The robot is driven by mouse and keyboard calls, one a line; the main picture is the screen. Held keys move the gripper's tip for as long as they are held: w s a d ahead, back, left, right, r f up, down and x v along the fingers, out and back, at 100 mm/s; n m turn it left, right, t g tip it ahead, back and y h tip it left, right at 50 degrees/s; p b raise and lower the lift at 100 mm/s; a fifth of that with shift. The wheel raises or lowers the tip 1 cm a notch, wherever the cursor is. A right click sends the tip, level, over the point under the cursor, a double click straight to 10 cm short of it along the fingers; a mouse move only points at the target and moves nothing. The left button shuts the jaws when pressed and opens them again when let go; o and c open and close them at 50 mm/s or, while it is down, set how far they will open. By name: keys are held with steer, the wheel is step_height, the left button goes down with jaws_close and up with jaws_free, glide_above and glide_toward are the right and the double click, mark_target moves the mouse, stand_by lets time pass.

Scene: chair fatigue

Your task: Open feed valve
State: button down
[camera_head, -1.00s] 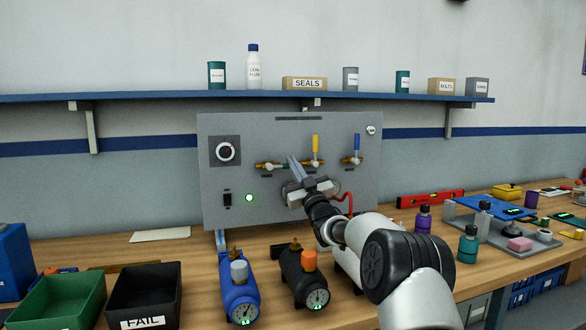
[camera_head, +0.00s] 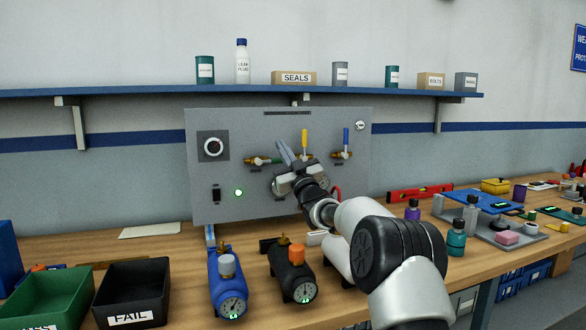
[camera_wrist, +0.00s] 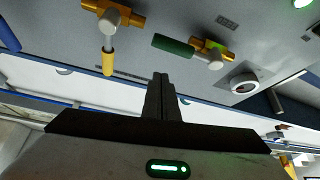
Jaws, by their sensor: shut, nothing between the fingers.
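The grey panel (camera_head: 212,190) carries three valves with lever handles. The left valve's green handle (camera_head: 266,161) lies horizontal; the yellow handle (camera_head: 305,138) and blue handle (camera_head: 346,136) stand upright. My gripper (camera_head: 282,148) is shut and empty in front of the panel, between the green and yellow handles in the picture. In the wrist view, turned over, the closed fingers (camera_wrist: 160,82) show apart from the green handle (camera_wrist: 173,45) and yellow handle (camera_wrist: 107,60). Contact is not visible.
A gauge (camera_head: 213,146), a switch (camera_head: 216,194) and a lit green lamp (camera_head: 238,193) are on the panel. A FAIL bin (camera_head: 132,290) is at left, bottles (camera_head: 456,238) at right.

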steer(key=a+v, duration=0.1)
steer(key=v, duration=0.9)
steer(key=shift+s+r, duration=0.15)
steer(key=shift+s, duration=0.1)
